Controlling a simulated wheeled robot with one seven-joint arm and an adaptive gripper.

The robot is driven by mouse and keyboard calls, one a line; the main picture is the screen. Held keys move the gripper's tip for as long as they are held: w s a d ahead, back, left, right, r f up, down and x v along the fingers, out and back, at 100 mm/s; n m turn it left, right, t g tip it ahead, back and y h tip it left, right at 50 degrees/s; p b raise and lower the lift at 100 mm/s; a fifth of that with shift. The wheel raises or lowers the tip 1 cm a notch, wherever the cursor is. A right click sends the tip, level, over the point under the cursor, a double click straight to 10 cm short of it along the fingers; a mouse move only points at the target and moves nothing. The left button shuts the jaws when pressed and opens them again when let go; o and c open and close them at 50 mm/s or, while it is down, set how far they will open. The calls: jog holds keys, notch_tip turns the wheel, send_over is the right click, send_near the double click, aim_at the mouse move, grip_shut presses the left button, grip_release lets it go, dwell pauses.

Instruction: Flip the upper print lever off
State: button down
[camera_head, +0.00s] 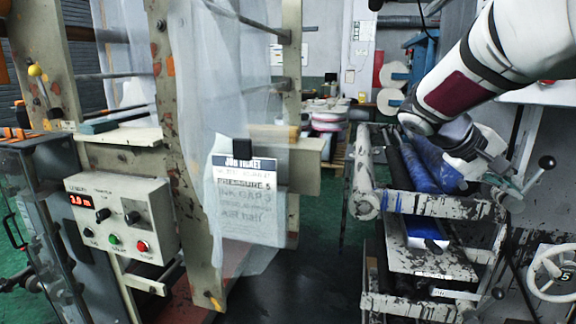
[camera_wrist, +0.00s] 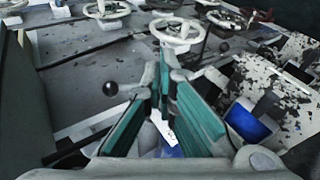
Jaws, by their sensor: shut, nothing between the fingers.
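The upper lever, a thin rod with a black ball knob (camera_head: 547,162), slants up to the right at the right end of the upper roller unit in the head view. A second black-knobbed lever (camera_head: 498,293) lies nearly level on the lower unit. My gripper (camera_wrist: 168,68) is shut and empty in the wrist view, its teal-padded fingers meeting toward the tips. In the head view it is near the upper unit, left of the upper knob; its fingertips are hard to make out there. Black knobs also show left (camera_wrist: 110,88) and right (camera_wrist: 224,46) of my fingers in the wrist view.
A white handwheel (camera_head: 552,273) stands at the lower right, and another handwheel (camera_wrist: 178,30) lies beyond my fingertips. Blue rollers (camera_head: 418,165) are below my arm. A job ticket (camera_head: 250,185) and control box (camera_head: 122,217) are at left.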

jog(key=s+a+f+t+y+p, duration=0.1)
jog(key=s+a+y, duration=0.4)
jog(key=s+a, duration=0.6)
jog(key=s+a+f+t+y+p, duration=0.2)
jog(key=s+a+y, duration=0.4)
jog(key=s+a, duration=0.6)
notch_tip(320, 180, down, 2)
jog(key=s+t, duration=0.1)
jog(key=s, duration=0.1)
jog(key=shift+s+n, duration=0.3)
jog(key=shift+n, duration=0.1)
